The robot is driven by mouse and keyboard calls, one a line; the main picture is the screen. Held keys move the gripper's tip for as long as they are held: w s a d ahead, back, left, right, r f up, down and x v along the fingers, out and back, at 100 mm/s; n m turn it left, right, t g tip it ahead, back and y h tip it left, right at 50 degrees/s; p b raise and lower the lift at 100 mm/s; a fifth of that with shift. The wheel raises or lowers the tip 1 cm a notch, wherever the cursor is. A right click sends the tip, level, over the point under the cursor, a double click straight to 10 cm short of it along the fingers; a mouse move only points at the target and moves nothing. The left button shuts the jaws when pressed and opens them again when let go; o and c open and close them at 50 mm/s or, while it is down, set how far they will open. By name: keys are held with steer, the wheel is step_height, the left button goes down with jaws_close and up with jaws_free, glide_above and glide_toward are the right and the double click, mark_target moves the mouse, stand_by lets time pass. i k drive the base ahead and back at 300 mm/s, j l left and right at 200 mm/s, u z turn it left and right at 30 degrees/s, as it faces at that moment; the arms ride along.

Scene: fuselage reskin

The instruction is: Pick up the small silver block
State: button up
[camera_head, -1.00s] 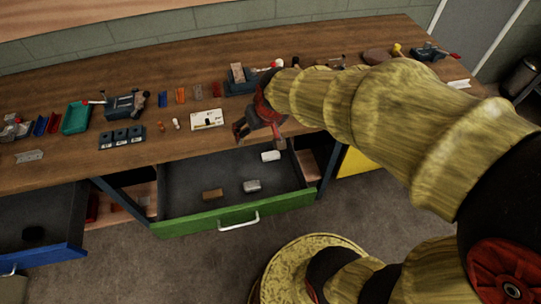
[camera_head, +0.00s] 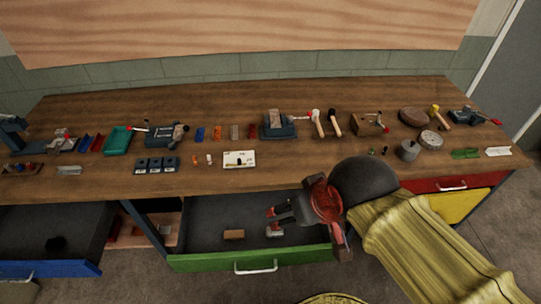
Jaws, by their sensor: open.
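A small silver block (camera_head: 274,231) lies in the open green-fronted drawer (camera_head: 200,218), right of a brown block (camera_head: 234,234). My gripper (camera_head: 273,219) reaches into the drawer from the right, its dark fingers spread and pointing left. One finger is right over or beside the silver block and partly covers it. I cannot tell whether they touch. The jaws are open and hold nothing that I can see. A whitish block seen earlier farther back in the drawer is not visible now.
The green drawer front (camera_head: 250,259) with its handle borders my gripper on the near side. The wooden bench top (camera_head: 300,180) above carries several tools and parts, including a white card (camera_head: 239,159). A blue drawer (camera_head: 50,268) stands open at the left.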

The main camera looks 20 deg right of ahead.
mark_target(269, 234)
steer(key=j+z, duration=0.15)
steer(key=z, duration=1.65)
steer(key=k+j+z, duration=0.2)
steer(key=k+j, duration=0.2)
steer(key=k+j+z, duration=0.2)
steer(key=k, duration=0.3)
steer(key=j, duration=0.1)
